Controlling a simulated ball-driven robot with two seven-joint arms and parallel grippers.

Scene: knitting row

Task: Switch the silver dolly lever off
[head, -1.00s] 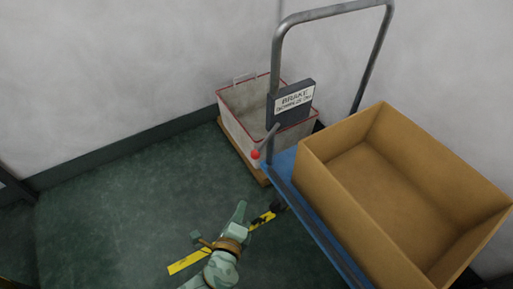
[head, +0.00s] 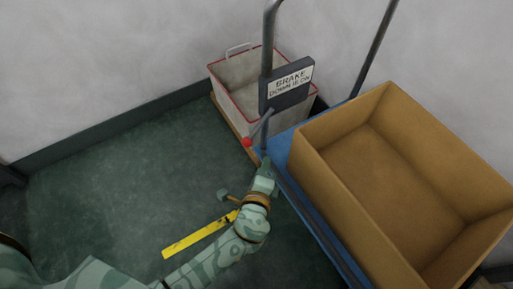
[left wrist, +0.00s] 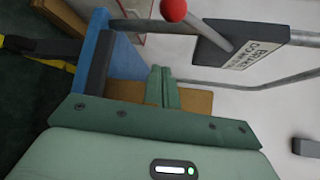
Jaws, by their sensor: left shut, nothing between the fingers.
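The silver lever (head: 258,128) is a short rod with a red ball knob (head: 247,142). It comes from the dark plate marked "BRAKE DOWN IS ON" (head: 288,97) on the dolly's post and slants down to the left. The dolly (head: 280,149) has a blue deck and a grey tube handle. My left gripper (head: 267,166) is shut and empty, just below and right of the knob in the head view, apart from it. In the left wrist view the lever (left wrist: 205,34) and red knob show above the shut fingers (left wrist: 163,88). My right gripper is out of view.
A large open cardboard box (head: 400,195) stands on the dolly deck. A pale bin with a red rim (head: 227,88) stands behind the post, near the wall. Yellow tape (head: 195,238) marks the green floor (head: 120,185), which is clear at left.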

